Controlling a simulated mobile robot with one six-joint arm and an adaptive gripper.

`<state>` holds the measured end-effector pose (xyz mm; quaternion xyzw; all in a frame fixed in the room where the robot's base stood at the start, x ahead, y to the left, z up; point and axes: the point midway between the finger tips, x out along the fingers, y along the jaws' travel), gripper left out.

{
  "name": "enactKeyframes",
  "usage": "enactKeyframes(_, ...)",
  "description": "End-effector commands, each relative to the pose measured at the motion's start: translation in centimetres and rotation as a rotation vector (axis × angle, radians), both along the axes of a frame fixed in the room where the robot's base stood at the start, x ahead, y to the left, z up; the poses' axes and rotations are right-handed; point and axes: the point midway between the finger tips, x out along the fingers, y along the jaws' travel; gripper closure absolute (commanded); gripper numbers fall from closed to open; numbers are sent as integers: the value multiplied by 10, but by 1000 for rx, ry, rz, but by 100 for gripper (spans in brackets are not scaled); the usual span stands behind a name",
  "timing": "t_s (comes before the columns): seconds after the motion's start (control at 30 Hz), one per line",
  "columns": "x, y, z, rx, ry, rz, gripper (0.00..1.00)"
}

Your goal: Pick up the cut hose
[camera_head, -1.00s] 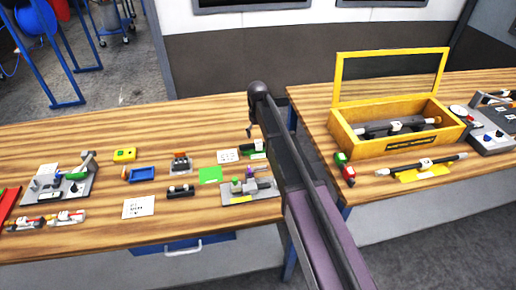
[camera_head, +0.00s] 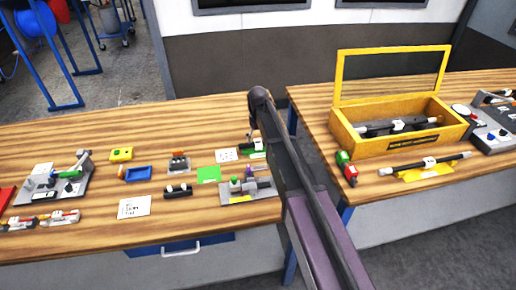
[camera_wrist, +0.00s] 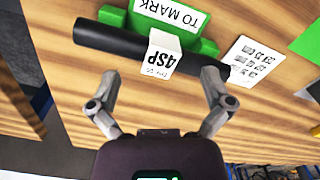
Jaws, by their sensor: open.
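The cut hose (camera_wrist: 105,39) is a short black tube with a white tag (camera_wrist: 162,54) reading 4SP. It lies along a green holder (camera_wrist: 200,30) marked TO MARK in the wrist view. My gripper (camera_wrist: 160,79) is open and empty, its two fingers spread just short of the hose on either side of the tag. The right fingertip looks close to the hose's right end; I cannot tell whether it touches. In the head view the green holder (camera_head: 257,155) shows at the bench's right edge, and my arm and gripper hide most of the hose.
A printed card (camera_wrist: 250,62) lies right of the holder. On the left bench, a green mat (camera_head: 208,174) and a grey fixture plate (camera_head: 262,189) are nearby. A yellow open box (camera_head: 400,146) stands on the right bench, across a narrow gap.

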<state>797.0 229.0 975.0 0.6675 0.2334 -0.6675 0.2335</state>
Motion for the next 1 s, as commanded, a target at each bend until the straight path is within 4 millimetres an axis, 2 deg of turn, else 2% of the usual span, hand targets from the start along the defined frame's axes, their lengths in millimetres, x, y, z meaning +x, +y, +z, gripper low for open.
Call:
enactKeyframes(0.03,0,0,-8,0,0,0,0)
enactKeyframes(0.23,0,0,-17,0,0,0,0)
enactKeyframes(0.93,0,0,-18,0,0,0,0)
enactKeyframes(1.0,0,0,-18,0,0,0,21)
